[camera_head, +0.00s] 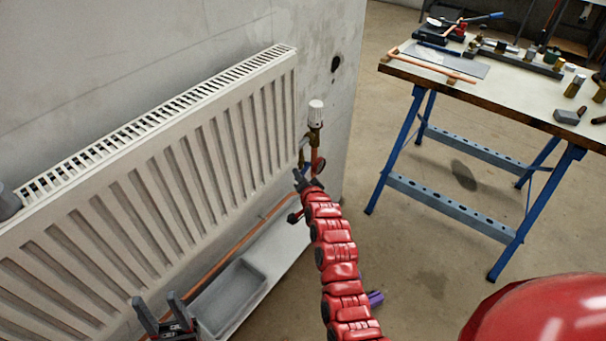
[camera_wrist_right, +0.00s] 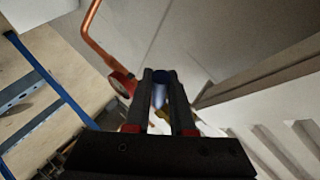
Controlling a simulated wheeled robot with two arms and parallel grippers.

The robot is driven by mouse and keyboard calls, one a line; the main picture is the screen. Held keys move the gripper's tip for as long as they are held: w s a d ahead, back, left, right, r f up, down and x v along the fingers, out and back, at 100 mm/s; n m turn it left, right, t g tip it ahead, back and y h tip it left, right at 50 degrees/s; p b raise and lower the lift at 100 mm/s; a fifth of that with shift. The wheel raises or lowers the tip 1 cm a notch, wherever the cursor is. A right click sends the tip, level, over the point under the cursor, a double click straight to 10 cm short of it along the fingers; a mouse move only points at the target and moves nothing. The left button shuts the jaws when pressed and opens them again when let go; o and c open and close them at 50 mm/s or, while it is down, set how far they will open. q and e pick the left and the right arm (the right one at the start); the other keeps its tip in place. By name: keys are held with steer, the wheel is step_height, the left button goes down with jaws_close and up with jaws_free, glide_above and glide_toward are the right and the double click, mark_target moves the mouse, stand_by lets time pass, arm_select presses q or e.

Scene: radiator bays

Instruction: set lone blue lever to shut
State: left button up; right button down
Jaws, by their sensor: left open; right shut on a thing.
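The blue lever (camera_head: 307,167) is a small piece on the valve at the radiator's right end, mostly hidden by my right gripper (camera_head: 303,180). In the right wrist view a blue-tipped, pale piece, which I take as the lever (camera_wrist_right: 160,88), sits between the two dark fingers of my right gripper (camera_wrist_right: 162,100). These fingers are shut on it. Whether the lever lies along or across its pipe cannot be told. My left gripper (camera_head: 160,313) is open and empty in front of the radiator's lower part, far from the valve.
A white radiator (camera_head: 160,150) hangs on the grey wall. A white valve head (camera_head: 316,113) stands above the lever, and a red round part (camera_head: 320,166) is beside it. A grey tray (camera_head: 228,298) lies below. A blue-legged workbench (camera_head: 480,85) with tools stands right.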

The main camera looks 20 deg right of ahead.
steer(key=shift+s+a+r+m+g+y+p, duration=0.1)
steer(key=shift+r+m+g+y+p, duration=0.7)
steer(key=shift+m+g+p, duration=0.3)
steer(key=c, duration=0.8)
jaws_free()
steer(key=shift+r, duration=0.1)
